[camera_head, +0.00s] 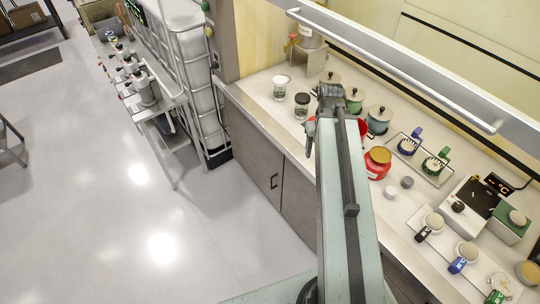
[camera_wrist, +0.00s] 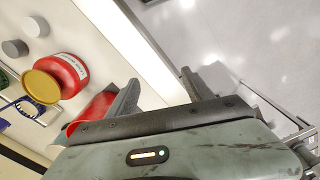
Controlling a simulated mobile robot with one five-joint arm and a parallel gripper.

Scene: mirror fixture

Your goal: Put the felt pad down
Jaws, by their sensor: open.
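My gripper (camera_wrist: 158,92) is open, with nothing seen between its fingers in the wrist view. In the head view my gripper (camera_head: 312,128) is at the end of my arm, over the front part of the bench, and partly hidden by it. I cannot pick out a felt pad in either view.
The white bench (camera_head: 262,103) carries a red jar with a yellow lid (camera_head: 377,163), also in the wrist view (camera_wrist: 68,72). Another red container (camera_wrist: 92,112) is close beside one finger. Lidded pots, glass jars, mugs and small grey discs stand around. Open floor (camera_head: 130,200) lies left.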

